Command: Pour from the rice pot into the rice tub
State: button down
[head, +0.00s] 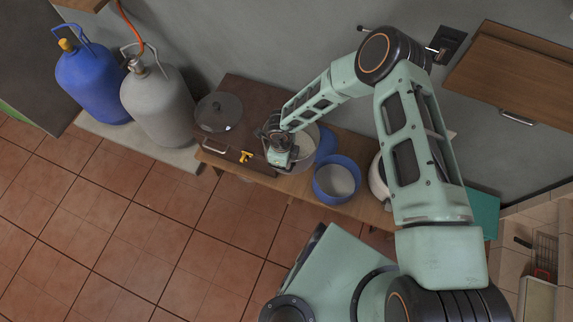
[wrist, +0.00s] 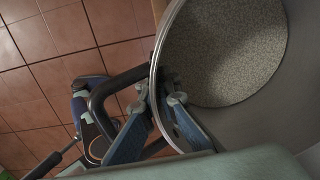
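The rice pot (head: 308,155) is a pale metal pot on the wooden counter, partly hidden under my gripper. In the wrist view the pot (wrist: 292,112) shows grey speckled rice (wrist: 225,50) inside and a dark loop handle (wrist: 118,86) outside. My gripper (head: 281,153) is at the pot's left side. In the wrist view my gripper (wrist: 160,97) has one finger inside the rim and one outside, close against the wall, and looks shut on it. The rice tub (head: 322,187) is a blue round tub just right of the pot, with a pale interior.
A dark brown case (head: 245,100) with a yellow valve (head: 246,157) and a glass-lidded pot (head: 219,113) stands left. Another blue item (head: 326,141) is behind the tub. A white rounded item (head: 378,178) is right of it. Gas bottles (head: 158,105) stand farther left.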

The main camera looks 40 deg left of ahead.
jog(key=shift+w+d+f+y, duration=0.1)
jog(key=shift+d+f+y, duration=0.15)
jog(key=shift+f+y, duration=0.15)
jog(key=b, duration=0.1)
jog(key=f+y+b, duration=0.1)
jog(key=shift+d+g+b, duration=0.2)
jog(key=shift+g+b, duration=0.1)
jog(key=shift+b, duration=0.05)
jog(key=w+d+f+g+y+b, duration=0.1)
jog(key=d+y+b, duration=0.3)
jog(key=b, duration=0.9)
jog(key=w+d+f+g+y+b, duration=0.1)
jog(key=d+f+g+y+b, duration=0.1)
jog(key=y+b, duration=0.8)
jog(key=d+g+b, duration=0.1)
jog(key=d+b, duration=0.1)
jog(key=b, duration=0.2)
jog(key=shift+w+d+g+y+b, duration=0.3)
jog(key=shift+w+d, duration=0.1)
